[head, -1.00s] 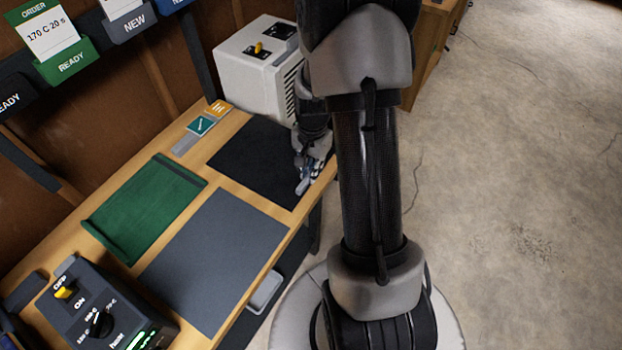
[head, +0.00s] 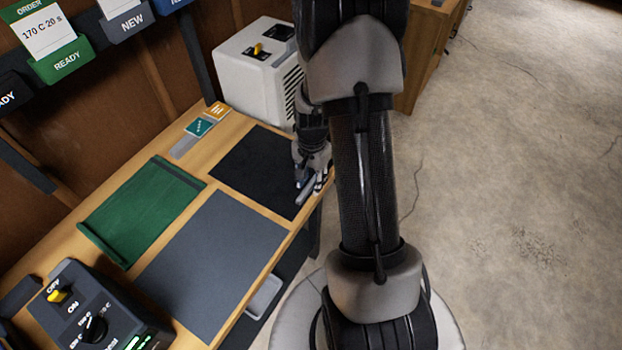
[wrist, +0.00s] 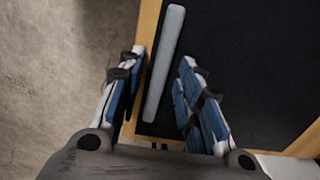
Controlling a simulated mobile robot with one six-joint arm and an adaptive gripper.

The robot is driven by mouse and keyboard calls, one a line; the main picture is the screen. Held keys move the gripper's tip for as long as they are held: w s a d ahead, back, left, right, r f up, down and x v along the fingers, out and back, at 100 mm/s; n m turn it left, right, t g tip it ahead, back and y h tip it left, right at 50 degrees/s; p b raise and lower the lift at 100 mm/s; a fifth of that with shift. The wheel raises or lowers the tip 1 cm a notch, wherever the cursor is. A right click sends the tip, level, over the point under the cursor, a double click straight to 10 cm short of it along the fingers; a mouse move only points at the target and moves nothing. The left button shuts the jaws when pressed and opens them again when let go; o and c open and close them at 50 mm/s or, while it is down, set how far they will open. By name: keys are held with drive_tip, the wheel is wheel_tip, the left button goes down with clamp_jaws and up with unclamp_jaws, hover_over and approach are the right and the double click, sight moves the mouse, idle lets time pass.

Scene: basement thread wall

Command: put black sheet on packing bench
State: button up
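The black sheet (head: 250,168) lies flat on the wooden bench, in front of the white machine; it also shows in the wrist view (wrist: 255,65). A light grey bar (wrist: 164,65) runs along the sheet's edge near the bench edge. My gripper (head: 307,192) is over that edge, pointing down. In the wrist view my gripper (wrist: 150,70) is open, its blue-padded fingers on either side of the bar, with gaps showing. I cannot tell its exact height. A wooden unit (head: 428,45) stands beyond; whether it is the packing bench is unclear.
On the same bench (head: 213,186) lie a green sheet (head: 142,210), a grey-blue sheet (head: 213,262) and a dark control box (head: 95,310). The white machine (head: 255,75) stands close behind my gripper. Open concrete floor (head: 520,170) lies to the right.

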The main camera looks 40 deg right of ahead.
drive_tip(key=shift+r, duration=0.1)
drive_tip(key=a+r+n+t+p, duration=0.1)
drive_tip(key=a+r+n+p, duration=0.15)
drive_tip(key=r, duration=0.85)
drive_tip(key=a+r+n+p, duration=0.1)
drive_tip(key=a+r+p, duration=0.15)
drive_tip(key=r, duration=0.85)
drive_tip(key=s+a+r+n+t, duration=0.3)
drive_tip(key=s+a+r+n, duration=0.7)
drive_tip(key=s+a, duration=0.4)
drive_tip(key=shift+s+r+t, duration=0.3)
drive_tip(key=shift+s+r, duration=0.35)
drive_tip(key=shift+r, duration=0.2)
drive_tip(key=shift+n, duration=0.25)
